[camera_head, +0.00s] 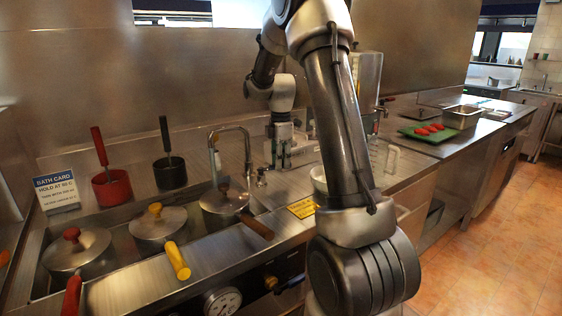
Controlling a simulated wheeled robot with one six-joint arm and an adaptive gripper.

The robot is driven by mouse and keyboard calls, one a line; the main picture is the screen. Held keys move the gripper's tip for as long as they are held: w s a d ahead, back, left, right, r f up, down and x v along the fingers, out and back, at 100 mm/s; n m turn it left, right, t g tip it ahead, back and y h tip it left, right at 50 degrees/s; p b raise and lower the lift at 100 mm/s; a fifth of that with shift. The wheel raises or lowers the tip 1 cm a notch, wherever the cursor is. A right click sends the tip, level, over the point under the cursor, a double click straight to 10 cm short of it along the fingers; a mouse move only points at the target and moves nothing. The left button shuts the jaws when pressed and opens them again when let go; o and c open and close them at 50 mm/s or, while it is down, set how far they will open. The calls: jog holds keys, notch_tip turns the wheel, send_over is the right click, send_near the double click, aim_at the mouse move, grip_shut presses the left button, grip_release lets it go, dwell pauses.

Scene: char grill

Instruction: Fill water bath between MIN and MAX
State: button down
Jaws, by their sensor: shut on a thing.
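The water bath (40,283) is the recessed metal well at the left. Several lidded pots stand in it, and its water level and MIN and MAX marks cannot be made out. A curved metal tap (246,140) rises behind the right-hand pot (224,199), with a small knob (261,176) beside its base. My gripper (284,155) points down just right of the tap, over the counter. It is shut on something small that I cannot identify. A blue and white bath card (56,190) stands behind the well and reads "hold at 60 C".
A red-handled pot (112,188) and a black-handled pot (170,173) stand at the back. A clear dispenser (370,72) and a pale handle (391,158) show behind my arm. A green board (408,134) with red pieces and a metal pan (460,117) are further right.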

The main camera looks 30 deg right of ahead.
jog(key=c, duration=1.3)
grip_release()
jog(key=shift+r, duration=0.1)
notch_tip(320, 180, up, 12)
jog(key=shift+f, duration=0.1)
